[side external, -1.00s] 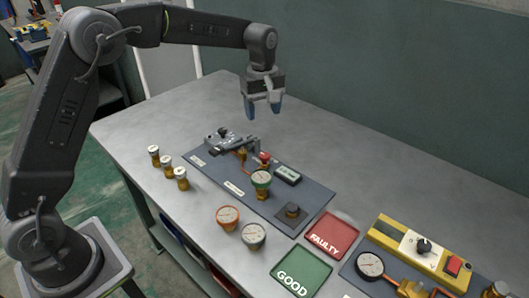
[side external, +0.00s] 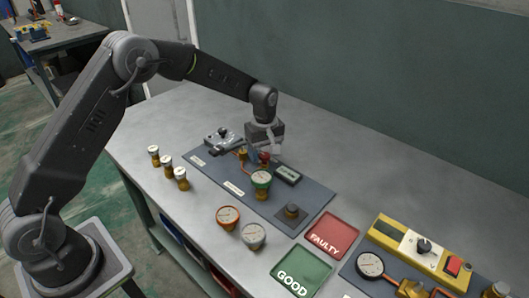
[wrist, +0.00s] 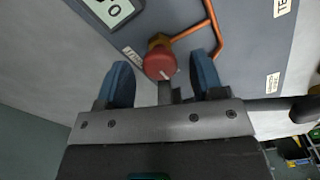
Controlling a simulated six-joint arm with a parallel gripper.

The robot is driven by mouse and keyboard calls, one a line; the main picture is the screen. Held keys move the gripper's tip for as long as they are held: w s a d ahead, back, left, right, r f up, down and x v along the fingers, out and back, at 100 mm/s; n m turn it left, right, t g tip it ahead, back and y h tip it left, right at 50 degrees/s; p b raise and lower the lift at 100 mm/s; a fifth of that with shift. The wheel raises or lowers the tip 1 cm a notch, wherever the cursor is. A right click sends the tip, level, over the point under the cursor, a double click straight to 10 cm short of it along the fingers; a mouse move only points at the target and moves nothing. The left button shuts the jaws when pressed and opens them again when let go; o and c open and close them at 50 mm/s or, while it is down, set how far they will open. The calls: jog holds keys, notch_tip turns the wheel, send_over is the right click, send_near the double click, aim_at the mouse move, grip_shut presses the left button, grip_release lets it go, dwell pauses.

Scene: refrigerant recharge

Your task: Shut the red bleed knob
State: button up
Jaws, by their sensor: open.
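The red bleed knob (wrist: 159,65) sits on a brass fitting (wrist: 158,42) joined to a copper pipe. A pale mark shows on its face. In the side external view the red knob (side external: 264,157) is right below my gripper. My gripper (wrist: 165,78) is open, with its two blue fingers on either side of the knob in the wrist view. I cannot tell whether the fingers touch it. In the side external view the fingertips are partly hidden around the knob.
A small display box (side external: 287,175) stands close to the right of the knob. A grey unit with a black knob (side external: 223,138) is to the left. Copper pipe (wrist: 200,32) runs beside the fitting.

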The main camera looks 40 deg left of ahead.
jog(key=shift+f, duration=0.25)
jog(key=c, duration=0.9)
